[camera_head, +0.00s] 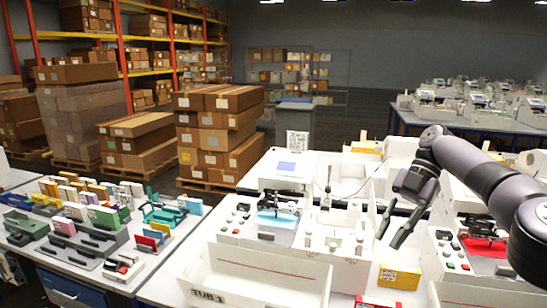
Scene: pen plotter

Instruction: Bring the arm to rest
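My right arm (485,180) comes in from the right edge. Its dark gripper (389,242) points down and to the left, with its two fingers apart and nothing seen between them. It appears above the white equipment on the bench, just above a yellow box (400,277) in the picture; the height gap cannot be told. A plotter-like device with a blue sheet (277,218) stands left of the gripper. A similar one with a red sheet (485,247) stands to the right, partly behind my arm. My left gripper is not in view.
A white tub marked TUB 1 (250,282) stands at the bench front. A left table (150,270) holds many small coloured items. Stacked cartons (215,135) and shelving (125,60) stand behind. Another equipment table (460,125) is at back right.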

